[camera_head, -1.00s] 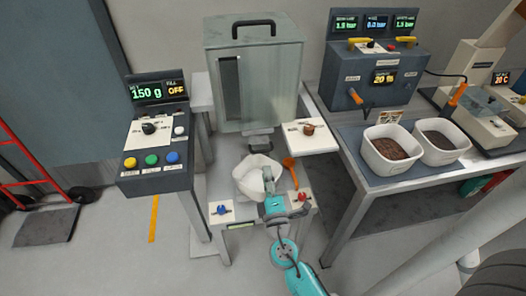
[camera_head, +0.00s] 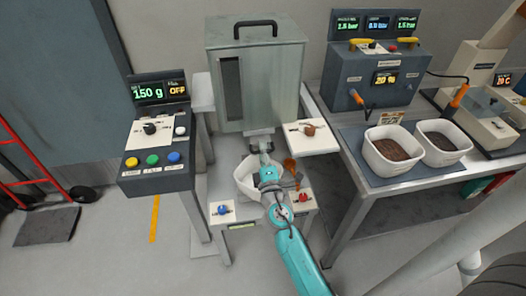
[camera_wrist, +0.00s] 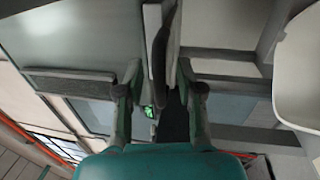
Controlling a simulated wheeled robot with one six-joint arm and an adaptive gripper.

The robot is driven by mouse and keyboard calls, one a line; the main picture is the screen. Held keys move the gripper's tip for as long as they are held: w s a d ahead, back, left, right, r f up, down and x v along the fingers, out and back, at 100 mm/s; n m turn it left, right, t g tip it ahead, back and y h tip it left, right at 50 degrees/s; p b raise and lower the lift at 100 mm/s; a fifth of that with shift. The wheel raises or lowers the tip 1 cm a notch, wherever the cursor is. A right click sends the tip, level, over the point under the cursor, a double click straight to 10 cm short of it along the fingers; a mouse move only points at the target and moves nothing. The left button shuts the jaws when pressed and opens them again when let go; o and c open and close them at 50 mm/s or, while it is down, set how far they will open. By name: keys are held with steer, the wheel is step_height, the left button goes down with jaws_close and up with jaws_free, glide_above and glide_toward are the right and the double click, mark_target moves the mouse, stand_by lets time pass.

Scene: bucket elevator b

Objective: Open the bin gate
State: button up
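The bin is a grey metal hopper (camera_head: 275,85) with a black top handle and a dark vertical slot in its front. The bin gate seems to be at its underside, where my gripper (camera_head: 264,146) largely hides it in the head view. A narrow gap seems to show beside the plate; contact is not clear. A white container (camera_head: 246,178) stands below, partly behind my arm.
A control box (camera_head: 156,150) reading 150 g and OFF stands left. An orange scoop (camera_head: 291,168) is close to my arm. The right table holds two white tubs (camera_head: 393,148).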

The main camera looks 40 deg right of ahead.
jaws_close()
steer(key=v, duration=0.4)
steer(key=shift+s+a+r, duration=0.25)
steer(key=shift+s+r, duration=0.05)
steer(key=shift+s, duration=0.05)
jaws_free()
steer(key=shift+s, duration=0.1)
steer(key=v, duration=1.1)
steer(key=shift+s+a, duration=0.25)
steer(key=shift+s, duration=0.1)
